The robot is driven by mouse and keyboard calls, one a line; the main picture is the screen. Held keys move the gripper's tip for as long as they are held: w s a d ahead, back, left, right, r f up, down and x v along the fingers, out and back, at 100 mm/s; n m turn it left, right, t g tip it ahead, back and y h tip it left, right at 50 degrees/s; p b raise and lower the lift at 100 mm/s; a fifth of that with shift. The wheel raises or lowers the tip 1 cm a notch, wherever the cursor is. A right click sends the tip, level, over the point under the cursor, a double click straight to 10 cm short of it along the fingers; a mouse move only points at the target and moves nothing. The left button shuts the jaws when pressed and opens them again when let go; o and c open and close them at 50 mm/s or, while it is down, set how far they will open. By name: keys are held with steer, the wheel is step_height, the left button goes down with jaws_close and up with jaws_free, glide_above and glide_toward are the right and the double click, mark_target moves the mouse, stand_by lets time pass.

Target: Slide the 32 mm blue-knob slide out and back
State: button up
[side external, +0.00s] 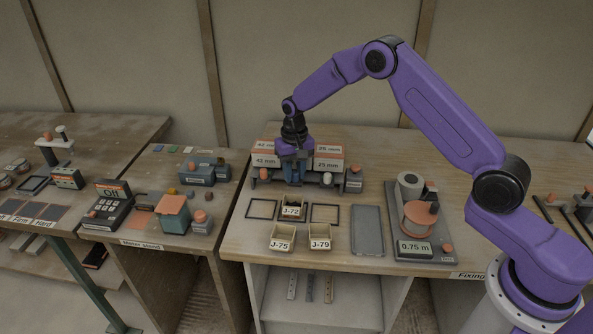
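A slide unit (329,162) stands on the middle bench, with orange and white blocks labelled in mm; 42 mm reads at the left and what looks like 25 mm at the right. I cannot make out a 32 mm label. A grey-blue ledge runs along the front, with small knobs; an orange knob (264,173) is at the left and a greyish one (326,179) right of centre. No knob is clearly the blue one. My gripper (300,172) points down at the middle of the unit and hides that part. Its fingertips are too small to tell open from shut, or whether they touch a knob.
Small trays J-72 (292,211), J-75 (282,243) and J-79 (319,243) sit in front, beside empty dark frames (262,209). A grey plate (367,230) and a 0.75 m device (426,249) stand to the right. Bare wood lies behind the device.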

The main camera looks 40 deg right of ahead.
steer(key=shift+o, duration=0.9)
steer(key=shift+s+r, duration=0.1)
steer(key=shift+r, duration=3.85)
